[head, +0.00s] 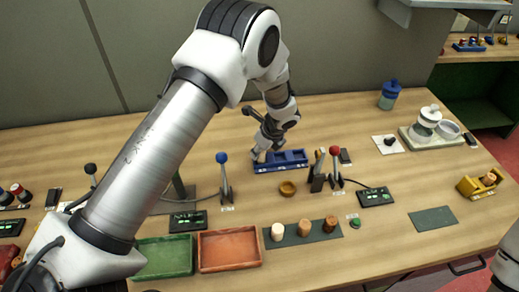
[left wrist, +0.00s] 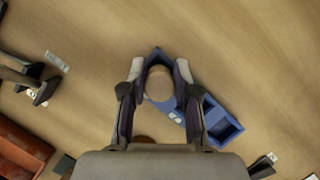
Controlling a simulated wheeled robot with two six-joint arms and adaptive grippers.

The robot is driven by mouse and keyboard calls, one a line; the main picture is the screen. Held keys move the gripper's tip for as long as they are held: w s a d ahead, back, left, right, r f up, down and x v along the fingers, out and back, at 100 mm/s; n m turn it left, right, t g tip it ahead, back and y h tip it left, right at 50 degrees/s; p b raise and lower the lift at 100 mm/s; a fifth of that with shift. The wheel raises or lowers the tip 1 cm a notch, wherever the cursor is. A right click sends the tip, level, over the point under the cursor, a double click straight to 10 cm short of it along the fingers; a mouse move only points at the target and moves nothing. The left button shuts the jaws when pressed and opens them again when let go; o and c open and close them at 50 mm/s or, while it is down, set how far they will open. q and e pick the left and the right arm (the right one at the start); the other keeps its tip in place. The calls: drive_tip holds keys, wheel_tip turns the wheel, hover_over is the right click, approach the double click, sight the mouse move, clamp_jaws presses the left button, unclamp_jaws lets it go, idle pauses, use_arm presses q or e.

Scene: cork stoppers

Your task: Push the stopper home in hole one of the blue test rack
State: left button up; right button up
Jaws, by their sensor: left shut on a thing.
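The blue test rack (head: 290,161) lies at the back middle of the table. It also shows in the left wrist view (left wrist: 222,131), running from the fingers toward the lower right. My left gripper (head: 262,154) points down at the rack's left end and is shut on a pale cork stopper (left wrist: 159,84). In the left wrist view the stopper sits between the two fingers, over the rack's end. The fingers hide the stopper in the head view. How deep it sits in the hole cannot be told. My right gripper is not in view.
Levers with a blue knob (head: 222,158) and a red knob (head: 335,151) stand on either side. Several stoppers stand on a dark mat (head: 289,238), right of a red tray (head: 229,250) and a green tray (head: 165,257).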

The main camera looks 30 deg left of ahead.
use_arm(q)
drive_tip(key=shift+f, duration=0.3)
drive_tip(key=o, duration=0.8)
drive_tip(key=v, duration=1.2)
drive_tip(key=shift+r, duration=0.1)
